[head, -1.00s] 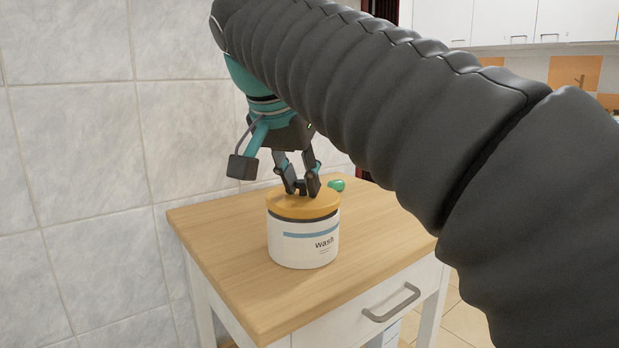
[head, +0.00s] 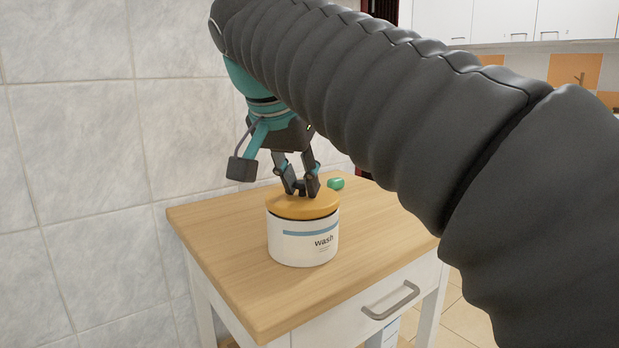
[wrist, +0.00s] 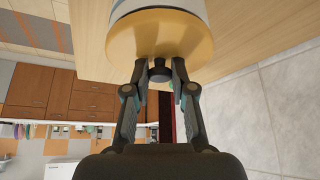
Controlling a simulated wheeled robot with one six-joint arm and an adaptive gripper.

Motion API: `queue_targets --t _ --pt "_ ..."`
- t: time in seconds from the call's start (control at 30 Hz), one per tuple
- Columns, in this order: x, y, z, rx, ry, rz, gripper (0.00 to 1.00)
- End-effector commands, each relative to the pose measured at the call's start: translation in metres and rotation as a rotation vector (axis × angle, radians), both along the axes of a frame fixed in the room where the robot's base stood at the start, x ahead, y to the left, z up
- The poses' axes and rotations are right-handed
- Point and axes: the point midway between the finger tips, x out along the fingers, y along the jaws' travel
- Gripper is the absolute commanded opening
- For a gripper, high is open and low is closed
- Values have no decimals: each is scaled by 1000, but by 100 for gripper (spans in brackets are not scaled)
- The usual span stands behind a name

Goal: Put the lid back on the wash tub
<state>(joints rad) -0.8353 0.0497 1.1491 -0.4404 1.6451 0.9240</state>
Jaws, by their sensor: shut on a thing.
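The wash tub (head: 303,245) is a white round tub with a blue stripe and the word "wash", upright on the wooden top. Its orange-yellow lid (head: 320,208) sits over the tub's mouth, with a thin dark line between lid and tub. The lid also shows in the wrist view (wrist: 185,42), where it covers the tub end. My gripper (head: 301,191) points down at the middle of the lid. In the wrist view my gripper (wrist: 159,68) is shut on the lid's dark knob (wrist: 159,74). The far side of the rim is hidden.
A small green object (head: 336,183) lies on the wooden top (head: 230,270) behind the tub. The tiled wall (head: 70,130) is close on the left. The top is clear in front of and beside the tub. A drawer with a grey handle (head: 391,300) is below.

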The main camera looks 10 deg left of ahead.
Motion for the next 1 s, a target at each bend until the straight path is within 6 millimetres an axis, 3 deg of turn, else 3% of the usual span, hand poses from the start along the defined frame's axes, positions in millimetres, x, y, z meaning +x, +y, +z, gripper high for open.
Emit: queue_targets --t 0.47,0.5,0.57,0.6,0.8,0.9,1.0 --pt "0 0 0 0 0 0 1" --pt "0 0 0 0 0 0 34" --pt "0 0 0 0 0 0 49" --pt "0 0 0 0 0 0 53" --pt "0 0 0 0 0 0 53" --pt "0 0 0 0 0 0 78" --pt "0 0 0 0 0 0 78"
